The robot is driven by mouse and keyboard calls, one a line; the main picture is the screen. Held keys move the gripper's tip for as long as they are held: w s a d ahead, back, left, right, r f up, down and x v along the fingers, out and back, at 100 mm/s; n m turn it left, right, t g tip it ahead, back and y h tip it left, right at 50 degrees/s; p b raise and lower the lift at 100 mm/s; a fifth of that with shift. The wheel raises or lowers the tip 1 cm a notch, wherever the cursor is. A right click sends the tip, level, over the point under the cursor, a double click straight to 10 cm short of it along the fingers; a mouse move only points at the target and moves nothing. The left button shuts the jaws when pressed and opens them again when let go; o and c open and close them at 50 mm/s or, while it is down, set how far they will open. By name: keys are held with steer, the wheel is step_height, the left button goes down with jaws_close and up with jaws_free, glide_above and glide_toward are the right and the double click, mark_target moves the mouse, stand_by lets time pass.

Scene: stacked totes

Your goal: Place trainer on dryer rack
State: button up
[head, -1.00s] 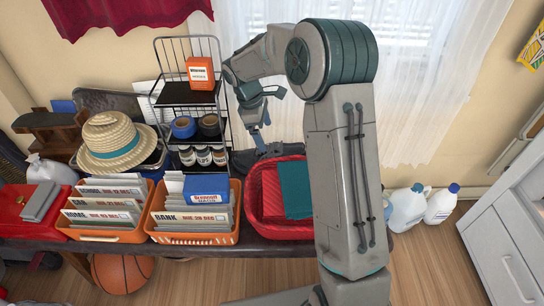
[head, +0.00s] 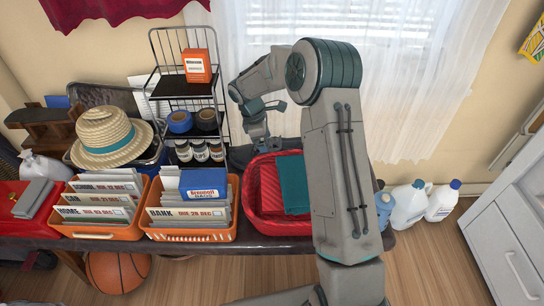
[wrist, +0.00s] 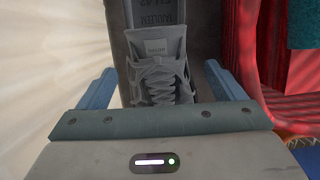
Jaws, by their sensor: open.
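A grey lace-up trainer (wrist: 158,75) lies on a dark surface in the wrist view, its laces facing up and its toe partly hidden by my gripper body. My gripper (wrist: 160,82) is open, with one blue finger on each side of the trainer. I cannot tell whether the fingers touch it. In the head view my gripper (head: 260,146) is low behind the red basket, and the trainer cannot be made out there. A black wire rack (head: 184,88) with shelves stands to the left of my gripper; I cannot tell whether it is the dryer rack.
The red basket (head: 270,227) holds red and teal cloths, close to the right of my gripper. The wire rack holds an orange box (head: 198,65), tape rolls and jars. Orange file bins (head: 192,236) and a straw hat (head: 104,135) crowd the left. A curtain hangs behind.

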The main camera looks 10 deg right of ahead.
mark_target(270, 150)
steer(key=b+x, duration=0.1)
steer(key=x, duration=0.3)
steer(key=shift+s+d+f+b, duration=0.1)
steer(key=shift+d+b, duration=0.1)
steer(key=shift+b, duration=0.2)
steer(key=c, duration=1)
steer(key=shift+o, duration=0.2)
